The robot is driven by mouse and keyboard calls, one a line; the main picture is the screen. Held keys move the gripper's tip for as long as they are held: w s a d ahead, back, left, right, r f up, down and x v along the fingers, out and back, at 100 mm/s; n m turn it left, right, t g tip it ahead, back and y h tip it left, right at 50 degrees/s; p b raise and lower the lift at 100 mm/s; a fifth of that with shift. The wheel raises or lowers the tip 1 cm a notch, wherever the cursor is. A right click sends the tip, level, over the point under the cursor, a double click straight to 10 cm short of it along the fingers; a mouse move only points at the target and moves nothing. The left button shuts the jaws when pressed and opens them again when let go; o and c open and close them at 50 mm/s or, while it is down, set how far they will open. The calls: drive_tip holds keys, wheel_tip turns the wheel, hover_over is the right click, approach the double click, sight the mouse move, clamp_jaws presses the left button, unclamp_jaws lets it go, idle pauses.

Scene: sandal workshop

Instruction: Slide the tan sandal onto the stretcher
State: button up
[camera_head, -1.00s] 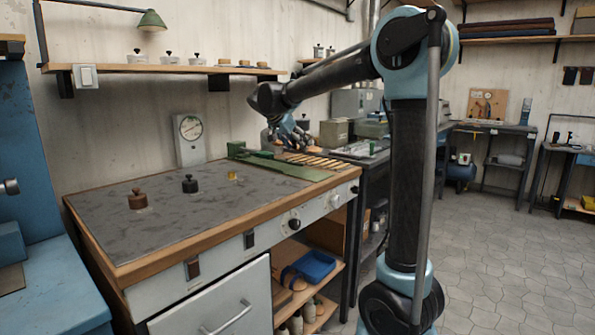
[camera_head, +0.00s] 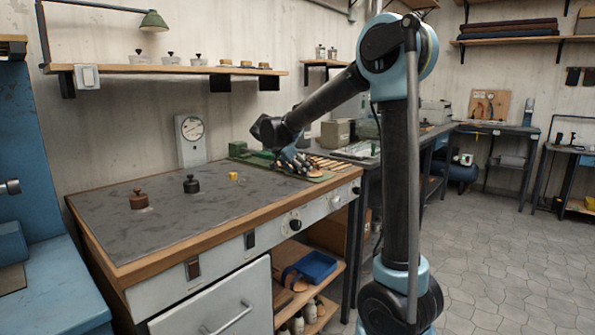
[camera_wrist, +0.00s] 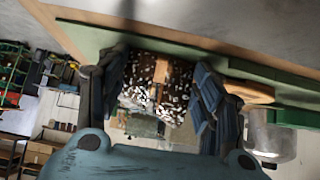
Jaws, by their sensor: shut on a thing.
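My gripper (camera_head: 296,165) is low over the far right corner of the bench, beside the green stretcher (camera_head: 248,154). In the wrist view, its two fingers (camera_wrist: 155,95) stand either side of a brown and dark, speckled piece, which seems to be the tan sandal (camera_wrist: 158,78). In the wrist view a tan wooden block (camera_wrist: 250,92), seemingly part of the stretcher, lies just right of the fingers by a green edge. Whether sandal and block touch cannot be told.
The bench top (camera_head: 150,225) is mostly clear. A brown-knobbed weight (camera_head: 138,199), a black one (camera_head: 190,184) and a small yellow piece (camera_head: 233,176) stand on it. A dial scale (camera_head: 191,140) stands behind.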

drive_tip(key=o, duration=1.4)
drive_tip(key=v, duration=1.2)
drive_tip(key=s+d+f, duration=0.1)
drive_tip(key=d, duration=0.3)
drive_tip(key=s+d+f+n+g, duration=0.1)
drive_tip(key=s+d, duration=0.1)
drive_tip(key=d, duration=0.2)
drive_tip(key=s+d+f+g, duration=0.1)
drive_tip(key=s+d, duration=0.1)
drive_tip(key=d, duration=0.2)
drive_tip(key=shift+s+d+f+n+y, duration=0.1)
drive_tip(key=shift+s+d+n+y, duration=0.1)
drive_tip(key=shift+d+n+y, duration=0.15)
drive_tip(key=s+d+f+n+g+y, duration=0.1)
drive_tip(key=s+d+f+n, duration=0.1)
drive_tip(key=s+d+f, duration=0.55)
drive_tip(key=s+d+f+n+g+y, duration=0.2)
drive_tip(key=s+d+f, duration=0.3)
drive_tip(key=s+d, duration=0.45)
drive_tip(key=s+f, duration=0.3)
drive_tip(key=s, duration=0.1)
drive_tip(key=s+f+n+y, duration=0.1)
drive_tip(key=s+f, duration=0.3)
drive_tip(key=s+f+n+y, duration=0.1)
drive_tip(key=s+f, duration=0.2)
drive_tip(key=shift+s+a+f, duration=0.25)
drive_tip(key=shift+s+f, duration=0.05)
drive_tip(key=shift+s, duration=0.1)
